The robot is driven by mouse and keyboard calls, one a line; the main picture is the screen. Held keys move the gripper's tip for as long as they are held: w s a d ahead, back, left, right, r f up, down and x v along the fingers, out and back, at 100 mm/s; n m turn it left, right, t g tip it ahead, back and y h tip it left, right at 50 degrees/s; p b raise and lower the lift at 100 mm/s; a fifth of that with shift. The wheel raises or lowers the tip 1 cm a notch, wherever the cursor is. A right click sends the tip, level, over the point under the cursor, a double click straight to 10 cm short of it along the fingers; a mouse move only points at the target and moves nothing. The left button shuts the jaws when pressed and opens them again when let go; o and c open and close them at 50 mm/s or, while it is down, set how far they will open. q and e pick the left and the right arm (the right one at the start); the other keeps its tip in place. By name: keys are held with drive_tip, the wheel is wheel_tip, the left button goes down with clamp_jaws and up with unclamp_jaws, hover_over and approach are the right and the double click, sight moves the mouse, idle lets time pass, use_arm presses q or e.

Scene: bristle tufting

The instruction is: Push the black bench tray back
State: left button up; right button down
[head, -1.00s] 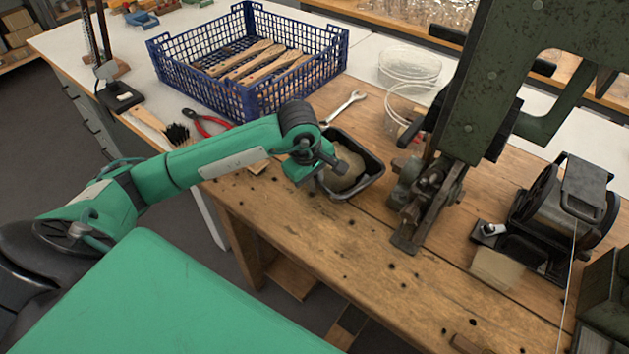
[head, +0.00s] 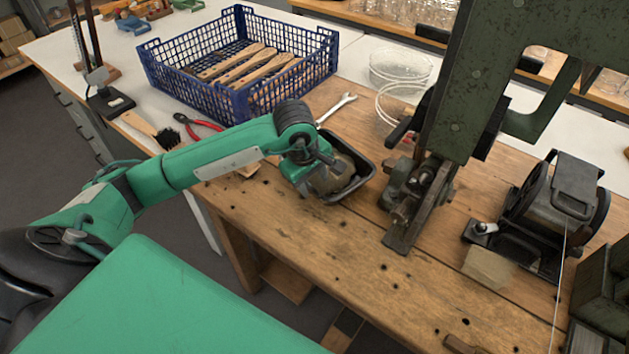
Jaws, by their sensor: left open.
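The black bench tray (head: 366,171) sits on the wooden bench, left of the green machine's base. It holds a tan lump (head: 338,172), partly covered by my gripper. My left gripper (head: 322,170) is over the tray's near left side, pointing toward it, with its wrist hiding that part of the rim. The jaws look small and dark; I cannot tell whether they touch the tray. My right gripper is not in view.
A blue crate (head: 215,92) with wooden brush handles stands behind the tray. A wrench (head: 337,108) lies just behind it, and red pliers (head: 203,124) and a brush (head: 150,129) lie left. The green machine (head: 440,120) stands close on the right. Bare bench lies in front.

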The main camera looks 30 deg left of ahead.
use_arm(q)
drive_tip(key=v, duration=1.3)
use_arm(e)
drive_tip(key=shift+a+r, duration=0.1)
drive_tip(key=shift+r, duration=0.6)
use_arm(q)
drive_tip(key=shift+s+r, duration=0.1)
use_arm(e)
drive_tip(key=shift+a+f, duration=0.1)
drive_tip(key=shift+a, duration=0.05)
